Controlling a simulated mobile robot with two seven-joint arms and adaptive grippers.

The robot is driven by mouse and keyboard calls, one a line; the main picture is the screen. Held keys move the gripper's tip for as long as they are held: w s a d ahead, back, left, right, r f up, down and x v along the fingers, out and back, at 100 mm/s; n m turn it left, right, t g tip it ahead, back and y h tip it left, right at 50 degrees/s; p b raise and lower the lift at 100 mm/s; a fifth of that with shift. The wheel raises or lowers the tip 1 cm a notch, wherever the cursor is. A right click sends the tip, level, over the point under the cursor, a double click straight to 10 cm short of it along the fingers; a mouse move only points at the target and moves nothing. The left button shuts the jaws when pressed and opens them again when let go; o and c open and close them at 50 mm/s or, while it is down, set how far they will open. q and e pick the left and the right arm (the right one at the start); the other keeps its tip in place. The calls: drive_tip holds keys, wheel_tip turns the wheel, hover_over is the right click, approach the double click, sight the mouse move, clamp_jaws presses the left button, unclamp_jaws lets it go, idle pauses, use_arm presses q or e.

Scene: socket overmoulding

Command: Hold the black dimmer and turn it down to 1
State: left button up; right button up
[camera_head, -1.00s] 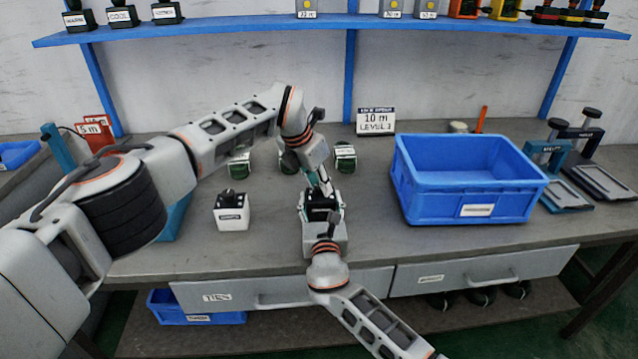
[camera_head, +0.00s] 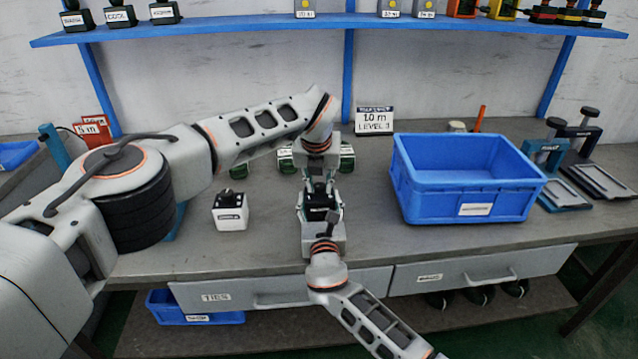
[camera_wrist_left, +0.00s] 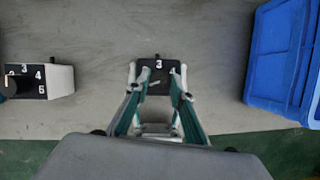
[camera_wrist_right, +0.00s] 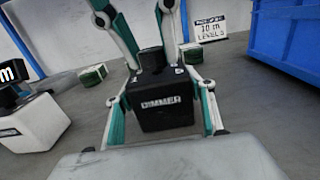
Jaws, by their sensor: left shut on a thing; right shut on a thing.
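The black dimmer (camera_head: 318,214) stands at the front middle of the bench. Its face labelled DIMMER shows in the right wrist view (camera_wrist_right: 166,114). My right gripper (camera_wrist_right: 160,96) is shut on its body, one finger on each side. My left gripper (camera_head: 320,187) comes from behind and above and is shut on the knob on its top. In the left wrist view, the dimmer's dark top (camera_wrist_left: 158,72) shows a 3 and part of a 4 beyond the left fingers (camera_wrist_left: 158,92).
A white box with a black numbered top (camera_head: 231,212) stands to the left. Several green-and-black blocks (camera_head: 346,157) sit behind my left gripper. A blue bin (camera_head: 463,205) is on the right. A sign (camera_head: 374,120) reading 10 m and LEVEL stands at the back.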

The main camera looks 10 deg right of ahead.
idle(0.5)
use_arm(q)
drive_tip(key=o, duration=1.1)
drive_tip(key=shift+o, duration=0.2)
drive_tip(key=v, duration=1.2)
drive_tip(key=shift+w+r, duration=0.1)
use_arm(e)
drive_tip(key=o, duration=1.1)
drive_tip(key=shift+o, duration=0.2)
